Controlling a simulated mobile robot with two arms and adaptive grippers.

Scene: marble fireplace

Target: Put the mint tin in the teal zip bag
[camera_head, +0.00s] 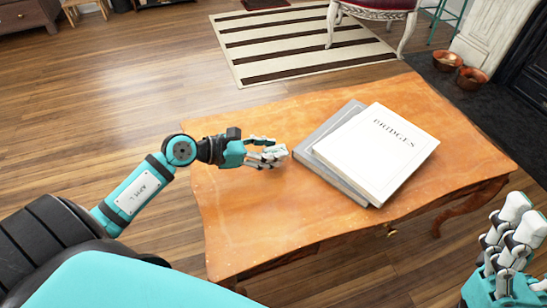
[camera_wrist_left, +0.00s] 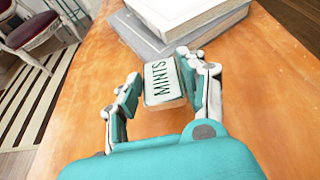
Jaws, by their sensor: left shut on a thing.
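The mint tin (camera_wrist_left: 163,82), pale with a dark green edge and the word MINTS, sits between the fingers of my left gripper (camera_wrist_left: 160,88) in the left wrist view. The gripper is shut on it. In the head view my left gripper (camera_head: 278,154) is over the wooden table, just left of the books; its fingers largely hide the tin there. My right gripper (camera_head: 512,236) shows at the bottom right, fingers upward, off the table; its fingers overlap, so I cannot tell its opening. I see no teal zip bag in either view.
A white book titled BRIDGES (camera_head: 378,150) lies on a grey book (camera_head: 328,128) on the wooden table (camera_head: 250,215). The table's left and front areas are clear. A striped rug (camera_head: 290,45), a red-seated chair (camera_head: 385,8) and copper bowls (camera_head: 447,60) are beyond.

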